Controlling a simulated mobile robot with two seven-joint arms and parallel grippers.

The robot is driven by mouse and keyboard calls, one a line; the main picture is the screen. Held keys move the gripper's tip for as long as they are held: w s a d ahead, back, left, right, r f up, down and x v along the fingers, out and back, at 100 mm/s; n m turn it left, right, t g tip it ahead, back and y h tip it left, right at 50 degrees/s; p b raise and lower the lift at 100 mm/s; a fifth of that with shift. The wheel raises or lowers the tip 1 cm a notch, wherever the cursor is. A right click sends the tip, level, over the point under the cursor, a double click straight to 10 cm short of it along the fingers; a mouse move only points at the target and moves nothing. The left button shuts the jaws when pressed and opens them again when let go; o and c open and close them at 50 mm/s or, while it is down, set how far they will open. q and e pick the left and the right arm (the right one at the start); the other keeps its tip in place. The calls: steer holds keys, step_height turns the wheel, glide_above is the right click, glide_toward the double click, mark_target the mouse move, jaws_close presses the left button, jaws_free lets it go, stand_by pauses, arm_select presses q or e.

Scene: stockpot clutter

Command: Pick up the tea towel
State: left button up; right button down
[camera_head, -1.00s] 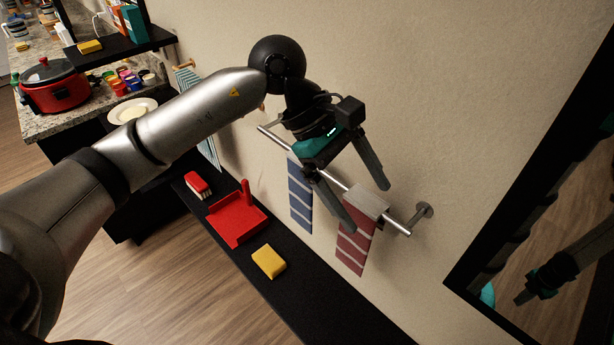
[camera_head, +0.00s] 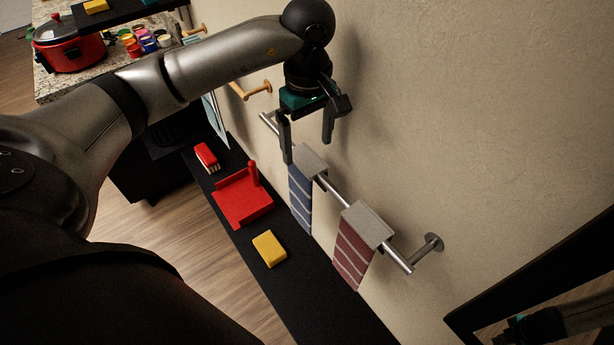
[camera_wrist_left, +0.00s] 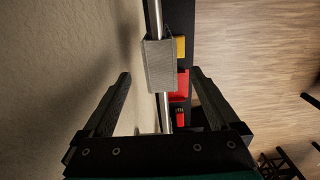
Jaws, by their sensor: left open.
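Two striped tea towels hang over a metal rail (camera_head: 338,196) on the wall. The blue one (camera_head: 300,193) has a grey folded top, and the red one (camera_head: 354,250) hangs farther along the rail, nearer the picture's bottom right. A pale towel (camera_head: 216,120) hangs at a wooden rail behind. My left gripper (camera_head: 307,150) is open and empty, above the blue towel's top end. In the left wrist view a grey towel top (camera_wrist_left: 159,66) on the rail lies between the open fingers, farther away than they are; its stripes are hidden.
A black shelf (camera_head: 300,292) below the rail holds a red dustpan (camera_head: 243,203), a red brush (camera_head: 206,157) and a yellow sponge (camera_head: 269,249). A red cooker (camera_head: 68,46) stands on the counter at upper left. A dark frame at lower right shows a small arm, seemingly a reflection.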

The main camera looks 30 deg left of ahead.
mark_target(308, 155)
arm_select(q)
step_height(308, 155, down, 3)
steer(key=shift+w+f, duration=0.1)
steer(key=shift+f, duration=0.1)
arm_select(e)
steer(key=w, duration=0.2)
steer(key=shift+w+a+r, duration=0.1)
steer(key=shift+w+r, duration=0.2)
steer(key=shift+r, duration=0.05)
arm_select(q)
step_height(308, 155, down, 4)
steer(key=shift+a+f+p, duration=0.1)
steer(key=shift+p, duration=0.75)
arm_select(e)
steer(key=shift+s+r, duration=0.2)
steer(key=shift+r, duration=0.45)
steer(key=shift+s, duration=0.2)
arm_select(q)
steer(key=shift+f, duration=0.35)
steer(key=c, duration=1.5)
